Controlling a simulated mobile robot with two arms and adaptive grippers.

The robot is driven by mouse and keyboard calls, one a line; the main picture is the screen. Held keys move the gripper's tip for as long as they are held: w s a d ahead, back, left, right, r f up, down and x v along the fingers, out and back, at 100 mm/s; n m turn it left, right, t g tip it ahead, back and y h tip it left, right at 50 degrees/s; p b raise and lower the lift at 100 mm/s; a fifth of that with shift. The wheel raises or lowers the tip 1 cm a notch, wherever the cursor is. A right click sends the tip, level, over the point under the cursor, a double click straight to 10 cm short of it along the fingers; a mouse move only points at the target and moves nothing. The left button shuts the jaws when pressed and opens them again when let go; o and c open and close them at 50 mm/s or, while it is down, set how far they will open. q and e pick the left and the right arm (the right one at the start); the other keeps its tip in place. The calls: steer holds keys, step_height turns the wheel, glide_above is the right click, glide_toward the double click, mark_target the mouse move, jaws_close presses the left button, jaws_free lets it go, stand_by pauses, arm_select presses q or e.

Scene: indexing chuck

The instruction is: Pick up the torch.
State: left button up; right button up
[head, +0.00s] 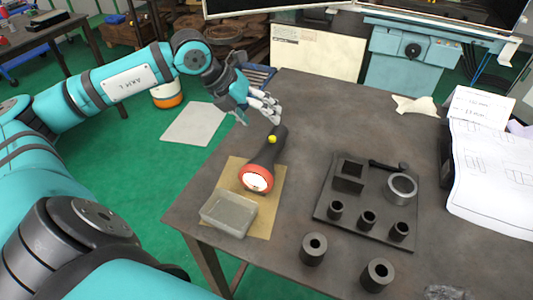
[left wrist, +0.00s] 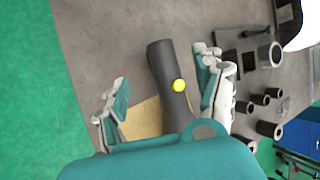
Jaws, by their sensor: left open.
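The torch (head: 265,161) lies on the dark table, partly on a tan sheet. It has a dark body, a yellow button and a red-rimmed lens end that faces the front of the table. My left gripper (head: 272,113) is over the back end of the torch handle in the head view. In the left wrist view the torch (left wrist: 164,75) shows between the two spread fingers of my left gripper (left wrist: 165,90), which is open and empty. The torch's lens end is hidden there behind the gripper body. My right gripper is not in view.
A clear plastic box (head: 229,214) stands on the tan sheet (head: 262,221) in front of the torch. A dark plate (head: 325,206) with several metal parts lies to the right. Two loose cylinders (head: 313,249) (head: 377,274) stand in front of it. Papers (head: 492,165) lie at the right.

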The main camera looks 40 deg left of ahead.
mark_target(274, 131)
arm_select(q)
steer(key=x, duration=0.3)
steer(key=shift+w+d+f+p, duration=0.1)
steer(key=shift+d+f+p, duration=0.05)
steer(key=shift+p, duration=0.2)
steer(key=p+x, duration=0.1)
steer(key=x, duration=0.4)
steer(key=shift+d, duration=0.1)
steer(key=shift+s, duration=0.2)
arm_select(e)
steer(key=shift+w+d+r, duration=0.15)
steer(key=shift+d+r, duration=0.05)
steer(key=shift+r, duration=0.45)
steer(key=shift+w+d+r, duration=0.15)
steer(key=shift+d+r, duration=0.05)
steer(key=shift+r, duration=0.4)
arm_select(q)
steer(key=c, duration=1.1)
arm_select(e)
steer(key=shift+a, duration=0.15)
